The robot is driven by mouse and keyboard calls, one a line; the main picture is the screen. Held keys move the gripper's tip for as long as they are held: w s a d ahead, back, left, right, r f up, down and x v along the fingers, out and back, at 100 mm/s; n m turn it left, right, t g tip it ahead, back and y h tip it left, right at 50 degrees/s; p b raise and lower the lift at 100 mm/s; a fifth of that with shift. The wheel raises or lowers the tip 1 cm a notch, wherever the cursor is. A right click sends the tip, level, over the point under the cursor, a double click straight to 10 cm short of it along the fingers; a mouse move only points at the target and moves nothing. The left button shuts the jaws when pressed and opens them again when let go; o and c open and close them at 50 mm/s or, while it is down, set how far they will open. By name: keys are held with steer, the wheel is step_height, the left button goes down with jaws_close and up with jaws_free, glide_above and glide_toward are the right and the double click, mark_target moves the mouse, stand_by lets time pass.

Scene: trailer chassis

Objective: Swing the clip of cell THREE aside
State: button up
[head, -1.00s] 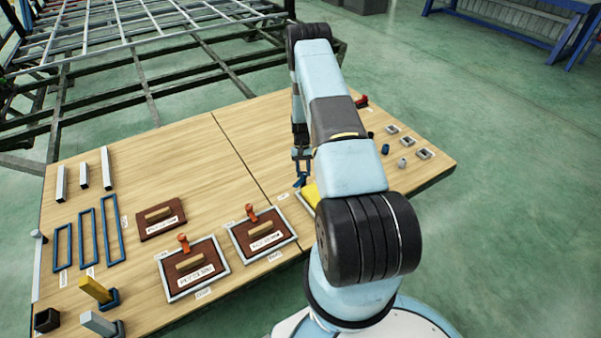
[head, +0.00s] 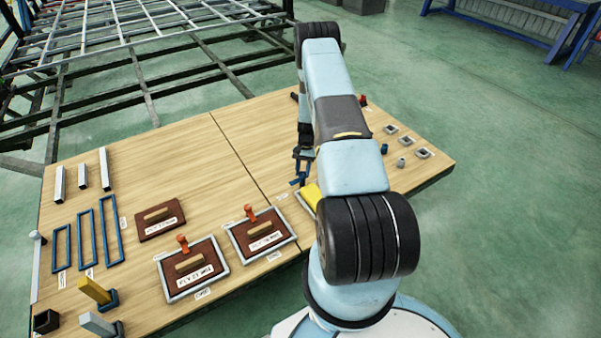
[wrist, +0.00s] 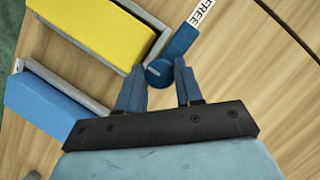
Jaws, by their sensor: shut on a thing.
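My gripper (wrist: 160,70) has its two blue fingers on either side of a blue clip (wrist: 184,40), closed on its round knob end. The clip's bar points up and right in the wrist view, towards a white FREE label (wrist: 202,12). It lies beside the grey-framed cell with a yellow block (wrist: 95,28) and does not cross the yellow face. In the head view my gripper (head: 299,181) is low over the table, next to the yellow block (head: 309,195), which my arm partly hides. No cell number is readable here.
A blue block (wrist: 45,105) in a grey frame lies left in the wrist view. Two brown panels with red clips (head: 183,243) (head: 251,213) stand in grey frames to the left. Small grey sockets (head: 405,140) lie to the right. The table's back middle is clear.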

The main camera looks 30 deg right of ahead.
steer(key=shift+s+f, duration=0.1)
steer(key=shift+s, duration=0.05)
steer(key=o, duration=1)
steer(key=v, duration=1.3)
steer(key=shift+r, duration=0.4)
steer(key=shift+d+r, duration=0.1)
